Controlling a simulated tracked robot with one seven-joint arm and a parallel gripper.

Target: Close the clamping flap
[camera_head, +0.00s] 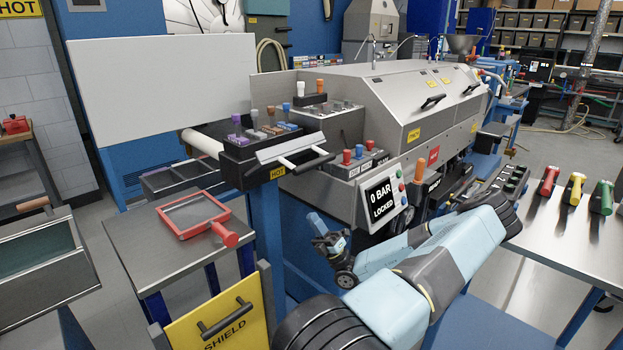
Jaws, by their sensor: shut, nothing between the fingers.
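A narrow silver flap (283,146) with a dark bar handle (301,163) sits at the front of a black block (245,153) left of centre. It looks like the clamping flap. It slopes outward from the block, and I cannot tell its exact angle or whether it is latched. Several coloured plugs stand on the block behind it. My gripper (326,238) is below and right of the flap, apart from it, in front of the machine. It is small and partly dark in this view; its fingers are shut and empty.
A display (382,198) reads "0 BAR LOCKED". A red frame (194,215) lies on the left metal table (135,246). A yellow shield panel (222,316) stands in front. The long grey machine (385,95) fills the back. Colourful-handled tools lie on the right table (548,245).

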